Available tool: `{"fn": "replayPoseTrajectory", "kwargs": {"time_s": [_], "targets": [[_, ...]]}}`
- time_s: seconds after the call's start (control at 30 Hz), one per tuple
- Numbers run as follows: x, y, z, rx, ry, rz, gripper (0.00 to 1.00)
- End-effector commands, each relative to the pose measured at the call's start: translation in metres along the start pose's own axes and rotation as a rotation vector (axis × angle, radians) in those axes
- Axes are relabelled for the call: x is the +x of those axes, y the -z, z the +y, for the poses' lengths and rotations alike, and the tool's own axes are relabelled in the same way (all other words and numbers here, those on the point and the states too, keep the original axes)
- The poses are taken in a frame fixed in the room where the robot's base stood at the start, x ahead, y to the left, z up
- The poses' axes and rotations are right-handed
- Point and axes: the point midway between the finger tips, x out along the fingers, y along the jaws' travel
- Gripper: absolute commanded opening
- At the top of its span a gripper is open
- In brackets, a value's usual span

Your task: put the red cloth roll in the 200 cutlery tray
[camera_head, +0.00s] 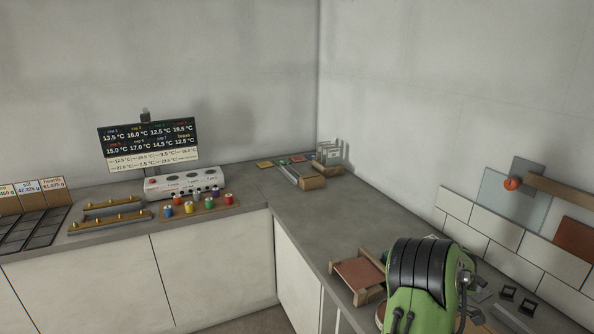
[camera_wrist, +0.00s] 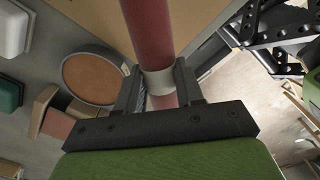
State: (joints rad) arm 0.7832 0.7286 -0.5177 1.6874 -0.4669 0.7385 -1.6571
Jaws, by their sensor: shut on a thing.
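My gripper (camera_wrist: 159,88) is shut on a red cloth roll (camera_wrist: 149,28) with a pale band (camera_wrist: 158,82) around it. The roll stands out beyond the fingers toward the top of the wrist view, and its lower end is hidden behind my gripper. In the head view my green and black arm covers the lower right, and neither the fingers nor the roll can be made out there. I cannot read a 200 label on any tray, so I cannot tell which one is the 200 cutlery tray.
A wooden-sided tray with a reddish floor (camera_head: 360,272) sits beside my arm. A round grey dish (camera_wrist: 121,67) lies beside the roll. Colored weights (camera_head: 209,203) and a white console (camera_head: 184,183) stand at the back left. The counter's middle (camera_head: 345,215) is clear.

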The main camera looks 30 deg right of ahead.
Motion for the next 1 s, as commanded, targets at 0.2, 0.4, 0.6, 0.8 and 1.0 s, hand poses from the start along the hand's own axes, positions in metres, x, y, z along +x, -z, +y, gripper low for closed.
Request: {"fn": "replayPoseTrajectory", "kwargs": {"time_s": [0.2,0.4,0.6,0.8,1.0], "targets": [[0.019,0.147,0.011,0.230,0.004,0.001,0.00],[0.036,0.277,-0.023,0.474,0.004,-0.003,0.00],[0.049,0.373,-0.082,0.685,0.002,-0.003,0.00],[0.055,0.407,-0.114,0.791,-0.001,-0.004,0.00],[0.056,0.409,-0.115,0.801,-0.001,-0.003,0.00]]}}
